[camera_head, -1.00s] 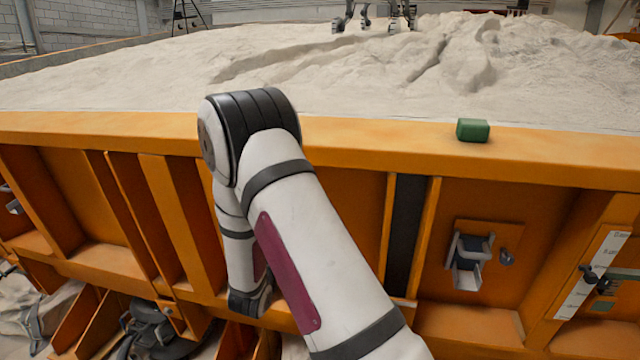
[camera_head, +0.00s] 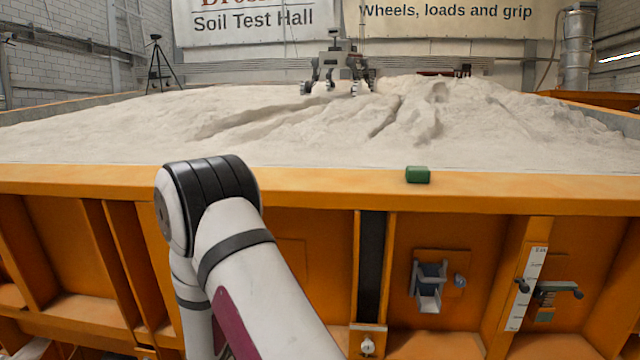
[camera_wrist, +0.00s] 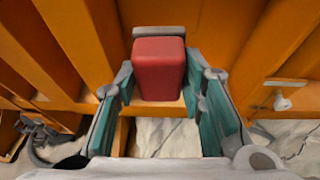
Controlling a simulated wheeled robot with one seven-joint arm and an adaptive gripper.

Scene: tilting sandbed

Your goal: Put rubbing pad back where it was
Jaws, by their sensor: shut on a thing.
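A red block (camera_wrist: 159,68), which looks like the rubbing pad, sits between the fingers of my gripper (camera_wrist: 158,88) in the wrist view. The teal-padded fingers are shut on its two sides. A grey bar shows behind its top edge, and I cannot tell whether they touch. Orange panels and ribs lie behind the block. In the head view my gripper and the red block are hidden below the frame. A green block (camera_head: 417,175) lies on the orange rim (camera_head: 330,188) of the sandbed, right of my arm.
A grey bracket (camera_head: 430,287) is fixed to the orange side wall at the right. A lever (camera_head: 555,290) and a white scale strip (camera_head: 528,288) are farther right. Sand (camera_head: 250,135) fills the bed, with a wheeled rover (camera_head: 340,72) at the back. Vertical ribs divide the wall.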

